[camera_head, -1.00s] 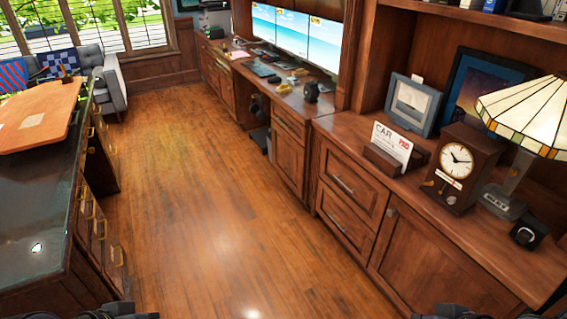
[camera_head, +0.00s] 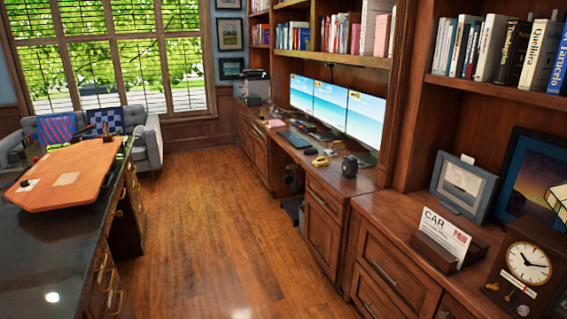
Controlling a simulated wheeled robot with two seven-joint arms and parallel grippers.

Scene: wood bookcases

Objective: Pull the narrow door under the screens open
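Three screens (camera_head: 332,104) stand in a row on the long wooden desk on the right. Below the desk top, near its closer end, a narrow panelled door (camera_head: 321,240) sits under a drawer front (camera_head: 325,200). It looks shut, seen at a slant. Further along, left of the dark knee space, another narrow door front (camera_head: 261,160) also looks shut. I cannot make out a handle on either clearly. Neither of my grippers shows in this view.
A dark-topped desk (camera_head: 60,235) with a wooden board (camera_head: 70,175) stands on the left. The wood floor (camera_head: 205,220) between the desks is clear. A closer, deeper cabinet (camera_head: 395,265) juts out at right, with a clock (camera_head: 528,262) on top. A grey sofa (camera_head: 150,145) is at the back.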

